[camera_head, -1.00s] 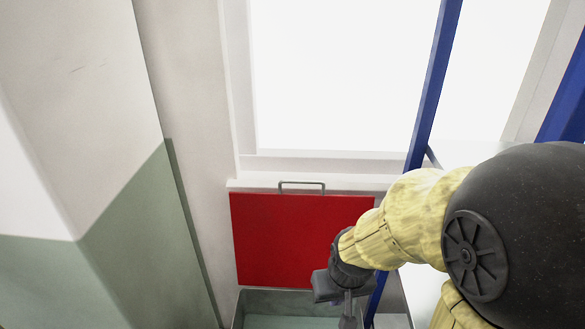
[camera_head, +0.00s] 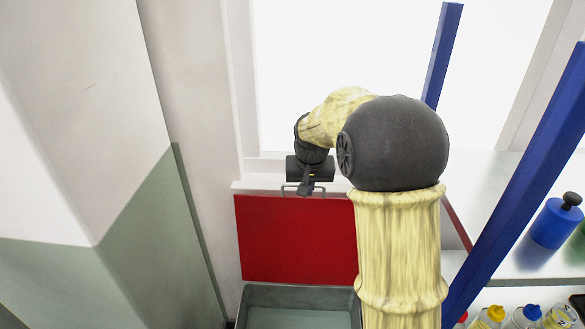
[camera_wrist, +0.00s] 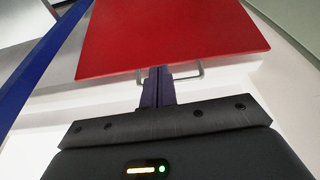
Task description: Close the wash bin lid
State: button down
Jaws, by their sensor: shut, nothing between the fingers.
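The red lid (camera_head: 293,238) stands upright, open, at the back of the grey wash bin (camera_head: 300,293) in the head view. It fills the top of the wrist view (camera_wrist: 175,35). A grey metal handle (camera_head: 290,188) runs along the lid's top edge and also shows in the wrist view (camera_wrist: 190,76). My gripper (camera_head: 305,189) is at the handle, at the lid's top edge. In the wrist view its fingers (camera_wrist: 157,72) are together and empty, close to the handle; I cannot tell whether they touch it. My arm hides part of the lid's right side and the bin's right end.
Blue posts (camera_head: 520,175) stand to the right. A white shelf (camera_head: 510,255) there holds a blue bottle (camera_head: 553,222), with several small bottles (camera_head: 525,317) below. A green and white wall (camera_head: 150,230) is on the left. A bright window (camera_head: 340,60) is behind the lid.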

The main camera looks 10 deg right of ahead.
jog(key=shift+m+t, duration=0.3)
jog(key=shift+m, duration=0.1)
jog(key=w+a+r, duration=0.1)
jog(key=w+r, duration=0.1)
jog(key=w, duration=0.1)
jog(key=w+r+p, duration=0.1)
jog(key=w+r, duration=0.1)
jog(key=w, duration=0.1)
jog(key=w+a+r+p, duration=0.1)
jog(key=w+r, duration=0.1)
jog(key=w, duration=0.1)
jog(key=shift+w+a+r, duration=0.2)
jog(key=shift+w+a, duration=0.1)
jog(key=shift+w, duration=0.05)
jog(key=shift+f, duration=0.1)
notch_tip(320, 180, down, 9)
jog(key=p, duration=0.5)
jog(key=shift+s+f+p, duration=0.15)
jog(key=shift+s+p, duration=0.15)
